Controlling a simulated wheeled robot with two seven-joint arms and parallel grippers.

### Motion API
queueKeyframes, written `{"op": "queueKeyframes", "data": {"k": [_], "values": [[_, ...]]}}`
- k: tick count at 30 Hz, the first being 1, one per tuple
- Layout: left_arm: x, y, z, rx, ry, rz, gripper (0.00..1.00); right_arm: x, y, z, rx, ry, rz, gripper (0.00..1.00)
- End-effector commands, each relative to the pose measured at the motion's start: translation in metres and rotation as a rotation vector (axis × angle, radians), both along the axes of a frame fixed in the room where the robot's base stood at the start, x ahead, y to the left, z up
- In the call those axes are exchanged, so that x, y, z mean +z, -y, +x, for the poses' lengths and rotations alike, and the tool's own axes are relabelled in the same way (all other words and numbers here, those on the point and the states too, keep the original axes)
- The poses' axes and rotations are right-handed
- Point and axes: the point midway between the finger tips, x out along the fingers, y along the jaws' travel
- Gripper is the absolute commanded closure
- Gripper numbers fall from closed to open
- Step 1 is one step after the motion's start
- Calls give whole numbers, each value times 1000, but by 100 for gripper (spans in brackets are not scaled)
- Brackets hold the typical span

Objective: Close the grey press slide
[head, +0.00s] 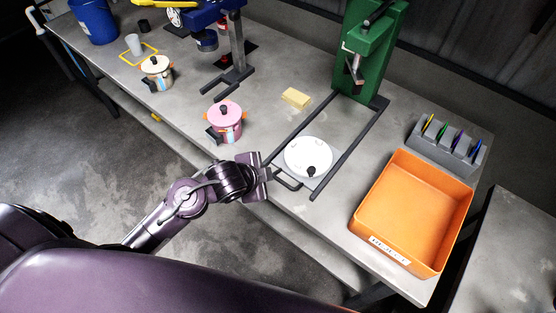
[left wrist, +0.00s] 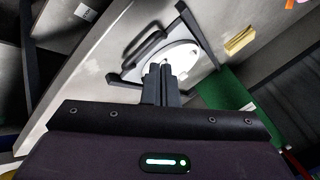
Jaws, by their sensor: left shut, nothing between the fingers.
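The grey press slide (head: 312,183) is pulled out to the front end of its two dark rails, away from the green press (head: 363,55). My left gripper (head: 266,171) is shut and empty beside the front left corner of the slide, close to the handle. In the left wrist view its fingers (left wrist: 158,78) are together in front of the white disc (left wrist: 182,58), with the handle (left wrist: 146,47) to their left. Contact cannot be told. My right gripper is not in view.
An orange bin (head: 412,210) and a grey rack (head: 447,146) with coloured items stand right of the slide. A pink pot (head: 225,121), a cream pot (head: 157,73) and a blue press (head: 236,45) are left. A yellow block (head: 296,98) lies near the left rail.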

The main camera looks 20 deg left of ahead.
Motion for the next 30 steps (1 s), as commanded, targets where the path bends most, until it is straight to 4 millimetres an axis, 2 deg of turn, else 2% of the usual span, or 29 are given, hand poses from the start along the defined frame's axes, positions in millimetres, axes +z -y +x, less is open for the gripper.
{"op": "queueKeyframes", "data": {"k": [3,8,12,15,20,30], "values": [[7,2,18,-240,95,104,100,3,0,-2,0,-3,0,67],[6,-3,32,-571,194,228,100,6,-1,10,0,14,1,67],[5,-20,37,-843,251,318,100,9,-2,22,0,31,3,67],[5,-33,36,-981,272,350,100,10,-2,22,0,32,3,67],[2,-37,37,-1053,285,359,100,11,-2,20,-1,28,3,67],[-38,-6,64,-1050,286,354,100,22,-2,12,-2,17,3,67]]}}
